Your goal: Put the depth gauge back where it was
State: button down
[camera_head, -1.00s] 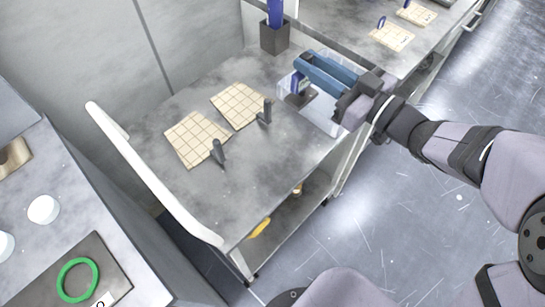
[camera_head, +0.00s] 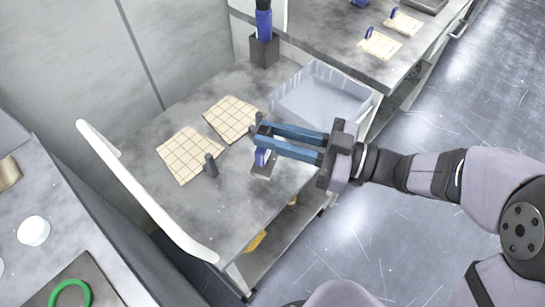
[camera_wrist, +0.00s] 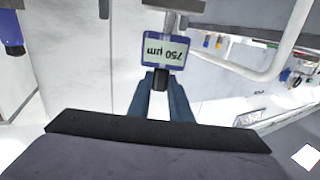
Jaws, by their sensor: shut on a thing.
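The depth gauge (camera_head: 262,158) has a blue body and a pale flat base. In the wrist view its display (camera_wrist: 166,52) reads 750 µm, upside down. My gripper (camera_head: 262,136), with long blue fingers, is shut on the gauge's dark upper part. It holds the gauge over the cart top (camera_head: 215,215), beside the right gridded tile (camera_head: 231,118) and near a dark post partly hidden by the fingers. I cannot tell whether the base touches the surface. A left gridded tile (camera_head: 187,154) lies beside another dark post (camera_head: 210,166).
A clear grey bin (camera_head: 322,100) on the cart's right looks empty. A dark holder (camera_head: 264,50) with a blue-handled item stands behind. A white rail (camera_head: 140,190) runs along the cart's left. The cart's front is bare. A rear bench (camera_head: 345,42) carries more tiles and blue items.

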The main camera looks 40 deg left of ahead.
aim_at(269, 153)
jog(key=shift+f, duration=3.05)
jog(key=shift+f+b, duration=0.15)
jog(key=shift+b, duration=0.25)
jog(key=c, duration=1.6)
grip_release()
jog(key=v, duration=1.2)
jog(key=shift+b, duration=0.4)
